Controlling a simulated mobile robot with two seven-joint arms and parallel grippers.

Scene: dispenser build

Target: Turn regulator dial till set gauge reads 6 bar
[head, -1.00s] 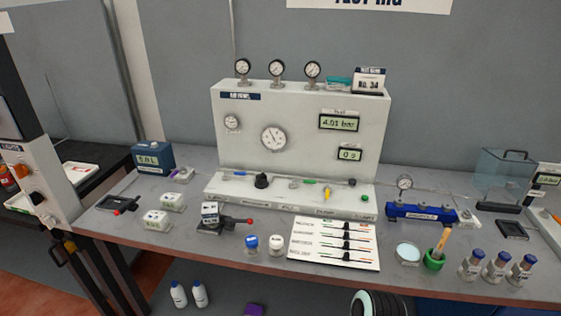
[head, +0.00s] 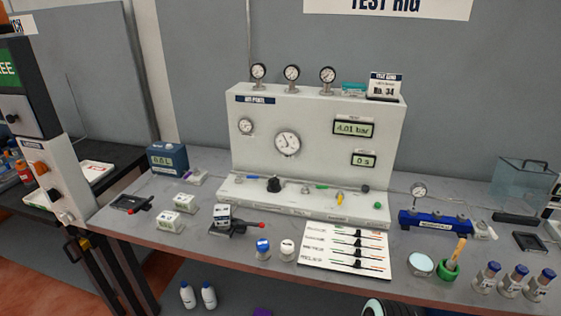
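The test rig panel (head: 250,165) is a pale upright box on the bench. A black knob (head: 274,184), which looks like the regulator dial, sits on its lower ledge. A large round gauge (head: 287,143) is mid-panel, with a smaller gauge (head: 246,126) to its upper left. The upper green display (head: 354,128) reads 4.01 bar; its label is too small to read. The lower display (head: 363,160) reads 0 s. Which gauge is the set gauge, and its needle reading, I cannot tell. Neither gripper is in view.
Three gauges (head: 292,73) stand on the rig's top. A yellow lever (head: 340,198) is on the ledge. A white card with sliders (head: 346,250), a blue manifold (head: 434,224), a green pot (head: 448,272) and several bottles (head: 512,280) stand in front and to the right.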

